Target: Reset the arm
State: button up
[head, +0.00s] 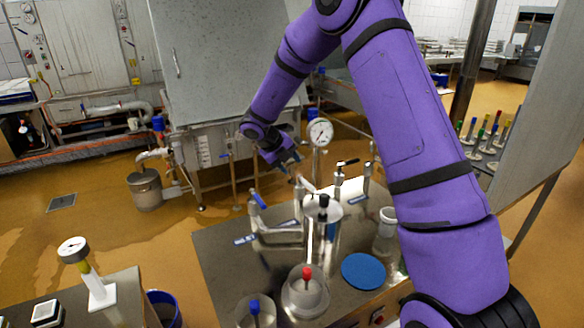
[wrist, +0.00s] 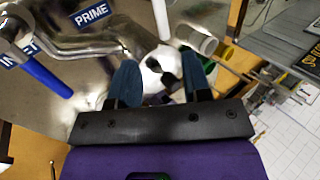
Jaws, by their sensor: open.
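My purple arm reaches from the right over the metal table (head: 225,262) in the head view. My gripper (head: 291,160) is near the table's back edge, above the pipe fittings and left of a round pressure gauge (head: 320,133). In the wrist view my gripper (wrist: 160,72) shows two blue fingers spread apart. A shiny white and dark thing (wrist: 160,70) appears in the gap between them. It looks to lie beyond the fingers, and I see nothing gripped.
Blue-handled pipework (head: 280,235) stands below my gripper. A red-knobbed mould (head: 305,292), a blue disc (head: 362,271) and a white cup (head: 387,222) share the table. A grey upright panel (head: 535,90) stands at right. Open floor (head: 100,200) lies left.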

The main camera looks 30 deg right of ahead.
dwell(0.4)
notch_tip(320, 180, up, 16)
jog(key=w+a+n+t+y, duration=0.1)
jog(key=w+a+n+t, duration=0.1)
jog(key=n+t, duration=0.6)
jog(key=s+a+r+n+t+y, duration=0.2)
jog(key=s+a+r+n+y, duration=0.15)
jog(key=r+n, duration=0.2)
jog(key=s+a+r+n+t+y, duration=0.2)
jog(key=s+a+r+n, duration=0.1)
jog(key=s+r+n, duration=0.3)
jog(key=s+a+r+n+g+y, duration=0.25)
jog(key=s+n, duration=0.75)
jog(key=s, duration=0.6)
jog(key=s+d+f+n+g+h, duration=0.1)
jog(key=s+d+f+n+g, duration=0.1)
jog(key=s, duration=0.6)
jog(key=s+d+f+n+g+h, duration=0.1)
jog(key=s+d+f+n+g, duration=0.1)
jog(key=s, duration=0.7)
jog(key=shift+d+f+n, duration=0.65)
jog(key=shift+f+n, duration=0.2)
jog(key=shift+n, duration=0.3)
